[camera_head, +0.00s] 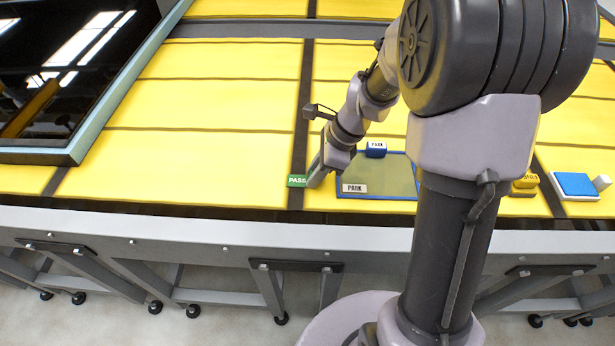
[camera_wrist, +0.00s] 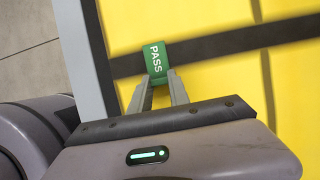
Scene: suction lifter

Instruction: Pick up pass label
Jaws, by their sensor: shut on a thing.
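The pass label is a small green block with white PASS lettering (camera_head: 297,181), at the left of the park mat near the table's front edge. It also shows in the wrist view (camera_wrist: 156,60), between the fingertips. My gripper (camera_head: 312,179) is shut on it, and the two fingers show in the wrist view (camera_wrist: 160,85). I cannot tell whether the label touches the table or is slightly above it.
A park mat (camera_head: 390,196) with a blue edge bears a white PARK sign (camera_head: 354,188) and a blue block (camera_head: 376,149). A yellow block (camera_head: 525,183) and a blue-topped white pad (camera_head: 575,185) lie at right. A dark framed panel (camera_head: 60,75) fills the left. Yellow table left of the label is clear.

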